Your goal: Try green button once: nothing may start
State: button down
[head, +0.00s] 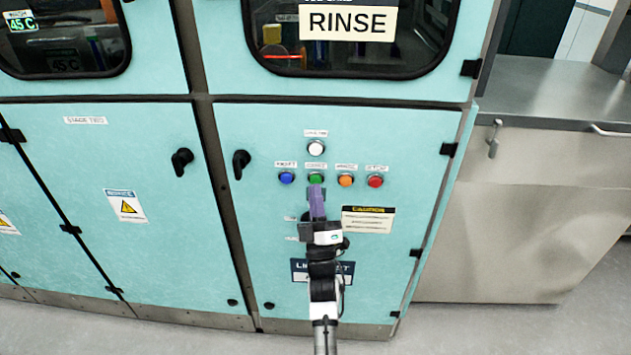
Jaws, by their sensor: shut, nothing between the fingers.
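The green button (315,179) is on the teal cabinet front, in a row with a blue button (286,178) to its left and an orange button (345,180) and a red button (376,181) to its right. A white round lamp or button (316,148) is above it. My gripper (317,190) is shut and empty, with its tip just below the green button in the picture. I cannot tell whether it touches the button. The gripper and arm hide part of the panel under the button.
Black door handles (241,164) and (182,161) stick out to the left. A caution label (368,219) is right of my gripper. Above is a window with a RINSE sign (348,23). A steel counter (555,95) stands at the right. Grey floor is open in front.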

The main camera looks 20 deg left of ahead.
jog(key=shift+w+a+b, duration=0.1)
jog(key=shift+w+b, duration=0.25)
jog(key=shift+w, duration=0.05)
jog(key=shift+w+a+b, duration=0.1)
jog(key=shift+w+b, duration=0.2)
jog(key=shift+w, duration=0.1)
dwell(0.6)
jog(key=shift+s, duration=0.1)
jog(key=shift+s+d, duration=0.25)
jog(key=shift+s, duration=0.45)
jog(key=shift+s, duration=0.15)
jog(key=s, duration=0.2)
jog(key=s+d+b, duration=0.1)
jog(key=s, duration=0.1)
jog(key=shift+s+d, duration=0.15)
jog(key=shift+s, duration=0.15)
dwell(0.6)
